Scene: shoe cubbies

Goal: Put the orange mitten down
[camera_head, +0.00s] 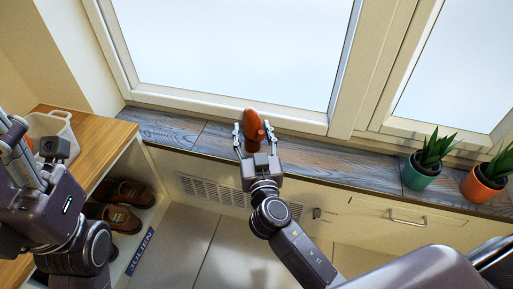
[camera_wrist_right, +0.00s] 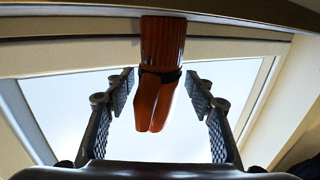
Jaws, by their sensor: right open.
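The orange mitten (camera_head: 252,128) is on the grey wooden window sill (camera_head: 330,163), in front of the window. My right gripper (camera_head: 254,130) is open, with one finger on each side of it. In the right wrist view the mitten (camera_wrist_right: 160,80) is between the two spread fingers, with a visible gap to each. Its cuff end meets the sill edge at the top of that view, and a dark band crosses it. My left gripper (camera_head: 30,150) is at the left edge of the head view, and its jaws cannot be made out clearly.
Two potted plants, one in a teal pot (camera_head: 420,173) and one in an orange pot (camera_head: 480,186), stand on the right part of the sill. A white basket (camera_head: 55,127) is on the wooden cubby top (camera_head: 100,135) at left. Brown shoes (camera_head: 125,192) are in the cubby below.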

